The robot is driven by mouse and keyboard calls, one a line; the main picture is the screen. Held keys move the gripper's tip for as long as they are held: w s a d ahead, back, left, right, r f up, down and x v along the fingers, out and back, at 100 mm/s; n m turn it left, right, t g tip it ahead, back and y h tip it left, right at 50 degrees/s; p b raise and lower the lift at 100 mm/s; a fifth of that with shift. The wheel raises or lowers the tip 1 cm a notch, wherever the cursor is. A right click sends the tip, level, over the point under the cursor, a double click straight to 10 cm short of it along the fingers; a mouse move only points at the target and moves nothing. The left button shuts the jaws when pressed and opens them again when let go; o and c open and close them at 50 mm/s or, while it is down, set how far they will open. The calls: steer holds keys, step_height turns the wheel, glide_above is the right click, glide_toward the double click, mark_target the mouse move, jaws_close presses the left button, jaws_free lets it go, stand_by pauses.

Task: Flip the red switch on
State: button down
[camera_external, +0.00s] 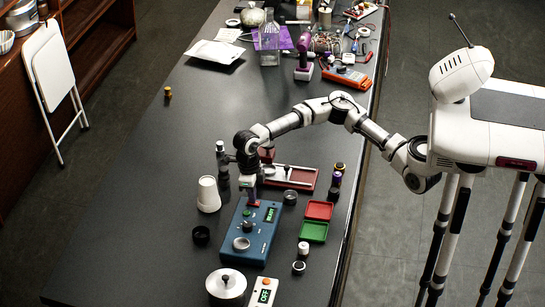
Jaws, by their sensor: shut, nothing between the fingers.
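A blue control box (242,236) lies on the dark table, with a lit green display (269,215) and a round metal knob (241,244). My gripper (253,196) is shut and empty, pointing down at the far end of the blue box. A small dark reddish part (254,203) shows right at the fingertips; it may be the red switch. The gripper partly hides it, so I cannot tell its position or whether the fingers touch it. A white and orange device (263,292) with a small lit display stands at the table's near end.
A white cup (208,194) and a dark ring (201,235) stand left of the box. Red (319,210) and green (313,232) trays lie to its right, and a red tray with metal parts (291,177) behind. A lidded pot (226,285) stands in front.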

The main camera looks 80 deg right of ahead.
mark_target(258, 203)
step_height(258, 203, up, 14)
steer(key=s, duration=0.1)
steer(key=shift+s+b, duration=0.3)
steer(key=shift+s, duration=0.05)
